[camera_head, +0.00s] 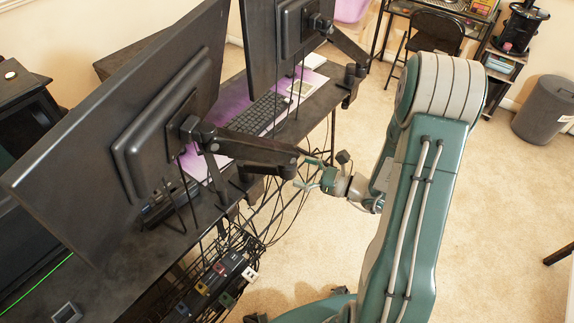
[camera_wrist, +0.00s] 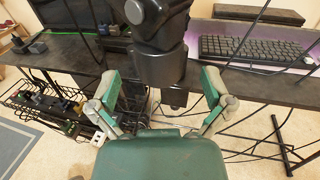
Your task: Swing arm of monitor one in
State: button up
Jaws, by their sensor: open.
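The nearer monitor (camera_head: 120,130) is seen from behind at the left in the head view. Its black swing arm (camera_head: 250,150) reaches right from the monitor's back to an elbow over the desk's edge. The farther monitor (camera_head: 285,35) has its own black arm (camera_head: 345,45). My gripper (camera_head: 309,174) is open beside the elbow end of the nearer arm. In the wrist view, my gripper (camera_wrist: 160,92) has its green and grey fingers spread to either side of the black arm joint (camera_wrist: 160,65). I cannot tell whether they touch it.
A black desk (camera_head: 310,105) holds a keyboard (camera_head: 258,113) on a purple mat. Below its edge hang a cable tray (camera_wrist: 45,105) and loose cables. A bin (camera_head: 547,108), a chair (camera_head: 435,32) and a shelf stand farther off. The carpet at right is mostly clear.

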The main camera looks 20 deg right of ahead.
jog(key=shift+x, duration=2.15)
jog(key=shift+s+d, duration=0.1)
jog(key=c, duration=1.3)
